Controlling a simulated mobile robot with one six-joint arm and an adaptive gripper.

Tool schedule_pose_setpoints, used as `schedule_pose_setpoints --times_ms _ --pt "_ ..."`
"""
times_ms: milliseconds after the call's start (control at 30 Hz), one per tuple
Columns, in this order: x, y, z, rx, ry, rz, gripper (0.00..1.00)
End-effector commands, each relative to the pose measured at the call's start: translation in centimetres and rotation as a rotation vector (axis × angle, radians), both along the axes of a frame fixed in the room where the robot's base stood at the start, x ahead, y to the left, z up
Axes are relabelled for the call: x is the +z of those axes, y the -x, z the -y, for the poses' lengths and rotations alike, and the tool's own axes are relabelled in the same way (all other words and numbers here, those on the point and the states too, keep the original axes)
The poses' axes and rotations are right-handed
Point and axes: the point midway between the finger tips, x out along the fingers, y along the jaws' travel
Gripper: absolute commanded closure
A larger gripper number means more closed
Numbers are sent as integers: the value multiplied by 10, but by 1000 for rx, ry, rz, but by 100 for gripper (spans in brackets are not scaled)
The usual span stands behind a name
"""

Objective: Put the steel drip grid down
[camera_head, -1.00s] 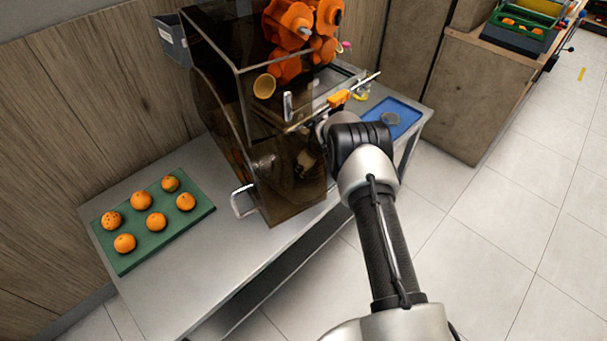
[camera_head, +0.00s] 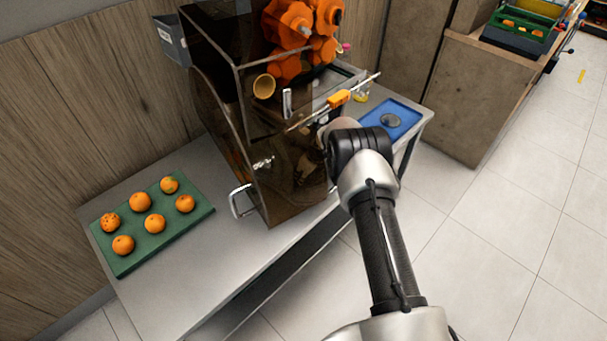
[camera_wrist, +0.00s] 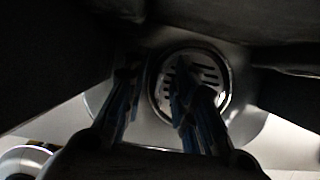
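The steel drip grid (camera_wrist: 208,75) is a round slotted disc inside a bright ring in the wrist view. It appears to lie flat in a grey steel surface (camera_wrist: 105,98) around it. My gripper (camera_wrist: 157,78) is open, with its two dark fingers apart. The right finger overlaps the grid in the picture; the left finger is to the left of the ring. I cannot tell whether the right finger touches the grid. In the head view the fingers and grid are hidden behind my arm and the juicer's dark panel (camera_head: 225,135).
The juicer, with orange rollers (camera_head: 290,22), stands on a steel table (camera_head: 185,285). A green board (camera_head: 160,238) with several oranges is at left. A blue tray (camera_head: 408,107) holding a grey disc (camera_head: 390,120) is at right. An orange-handled tool (camera_head: 338,98) lies across the juicer.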

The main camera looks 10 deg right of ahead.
Motion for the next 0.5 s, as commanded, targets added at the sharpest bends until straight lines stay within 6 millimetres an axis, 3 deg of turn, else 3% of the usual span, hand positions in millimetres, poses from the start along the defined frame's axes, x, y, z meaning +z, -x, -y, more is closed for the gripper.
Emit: schedule_pose_setpoints --times_ms 233,500 --pt "7 0 0 0 -1 1 75" --pt "59 17 14 -2 0 1 75"
